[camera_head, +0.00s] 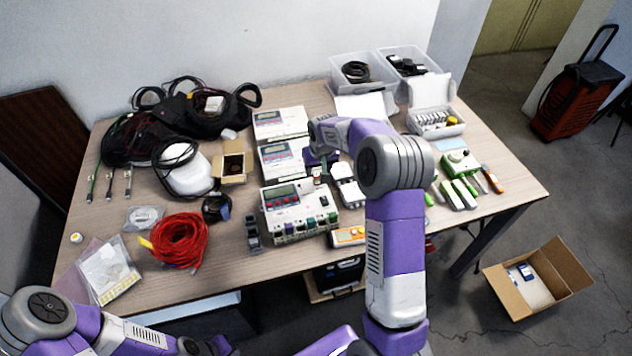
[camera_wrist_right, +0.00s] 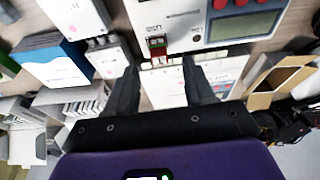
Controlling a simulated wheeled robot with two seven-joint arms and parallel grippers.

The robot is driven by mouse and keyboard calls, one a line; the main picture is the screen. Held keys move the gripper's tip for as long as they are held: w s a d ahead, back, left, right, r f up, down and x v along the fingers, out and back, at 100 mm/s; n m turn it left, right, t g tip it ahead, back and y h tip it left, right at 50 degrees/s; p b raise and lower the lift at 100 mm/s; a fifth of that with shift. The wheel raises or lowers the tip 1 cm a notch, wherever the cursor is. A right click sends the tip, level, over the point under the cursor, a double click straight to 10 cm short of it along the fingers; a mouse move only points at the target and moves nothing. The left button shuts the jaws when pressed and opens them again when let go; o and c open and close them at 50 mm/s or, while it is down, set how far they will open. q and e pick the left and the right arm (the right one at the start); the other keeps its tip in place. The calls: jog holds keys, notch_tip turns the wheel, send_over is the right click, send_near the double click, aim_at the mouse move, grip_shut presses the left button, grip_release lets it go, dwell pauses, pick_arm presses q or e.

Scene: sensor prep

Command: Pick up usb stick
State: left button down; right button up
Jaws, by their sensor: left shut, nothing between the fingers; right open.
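A small red, green and dark piece (camera_wrist_right: 157,43), which looks like the usb stick, is at the edge of a white meter box in the right wrist view. In the head view it shows as a small upright piece (camera_head: 317,172) behind the front meter box (camera_head: 290,207). My right gripper (camera_wrist_right: 160,68) is open, its two fingers pointing toward this piece. The piece lies just beyond the fingertips, roughly between them, and contact cannot be told. In the head view my right gripper (camera_head: 318,163) is over the meter boxes. My left gripper (camera_head: 207,345) is low at the bottom edge, shut and empty.
Two more meter boxes (camera_head: 280,123) stand behind the front one. White adapters (camera_head: 346,187) sit to its right and a black holder (camera_head: 252,233) to its left. Red cable (camera_head: 178,240), an open carton (camera_head: 232,165) and black bags (camera_head: 175,125) fill the left side.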

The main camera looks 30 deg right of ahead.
aim_at(317, 174)
jog(key=b+x, duration=0.1)
jog(key=x, duration=0.5)
jog(key=shift+b, duration=0.3)
jog(key=shift+r, duration=0.1)
grip_shut()
